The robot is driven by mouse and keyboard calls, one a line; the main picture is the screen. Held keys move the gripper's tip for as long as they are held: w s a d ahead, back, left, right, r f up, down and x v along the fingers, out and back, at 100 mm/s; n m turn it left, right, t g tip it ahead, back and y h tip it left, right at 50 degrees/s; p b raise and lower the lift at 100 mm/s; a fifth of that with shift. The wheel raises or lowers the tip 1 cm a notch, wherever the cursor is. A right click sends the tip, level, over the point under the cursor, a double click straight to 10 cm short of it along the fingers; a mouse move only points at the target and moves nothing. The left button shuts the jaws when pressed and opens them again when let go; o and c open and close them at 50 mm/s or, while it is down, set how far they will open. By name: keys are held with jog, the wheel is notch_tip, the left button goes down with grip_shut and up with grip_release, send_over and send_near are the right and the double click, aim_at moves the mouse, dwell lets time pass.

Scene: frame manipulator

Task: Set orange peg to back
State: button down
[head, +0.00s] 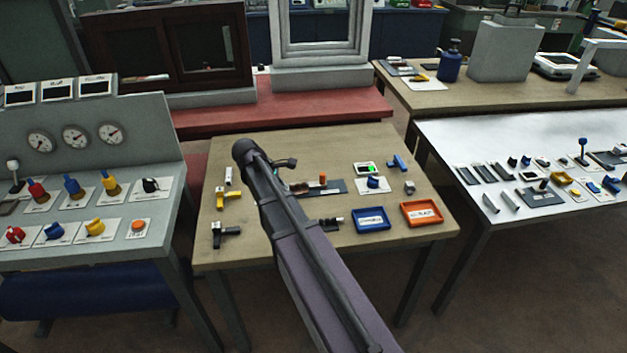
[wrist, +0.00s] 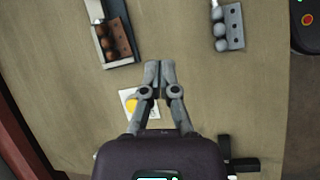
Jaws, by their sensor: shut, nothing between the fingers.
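An orange peg (head: 323,178) stands upright at the far end of a dark flat plate (head: 338,187), towards the middle back of the wooden table. A brown block beside it is partly covered by my arm in the head view. My gripper (wrist: 160,66) is shut and empty in the wrist view, its fingertips together over bare wood. A tray (wrist: 97,42) with the brown block (wrist: 120,36) lies ahead and left of the fingertips there. The orange peg cannot be made out in the wrist view, and my fingertips are not clear in the head view.
A blue tray (head: 371,220) and an orange tray (head: 422,212) sit at the table's front right. A grey block (wrist: 228,27) with round-topped pieces and a yellow item (wrist: 131,101) on a white card are near my gripper. A red bench (head: 300,112) stands behind.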

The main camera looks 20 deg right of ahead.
jog(key=w+d+r+n+h+b, duration=0.1)
jog(key=w+d+n+h, duration=0.1)
jog(key=w+n, duration=0.3)
jog(key=w, duration=0.3)
jog(key=shift+d+h, duration=0.4)
jog(key=shift+d, duration=0.1)
jog(key=b, duration=0.8)
send_near(314, 185)
jog(key=x, duration=0.4)
jog(key=shift+d+f, duration=0.15)
jog(key=shift+f, duration=0.05)
jog(key=shift+d+r+p, duration=0.25)
jog(key=shift+d+p, duration=0.1)
jog(key=shift+d, duration=0.75)
jog(key=shift+s+d, duration=0.1)
jog(key=shift+d, duration=0.75)
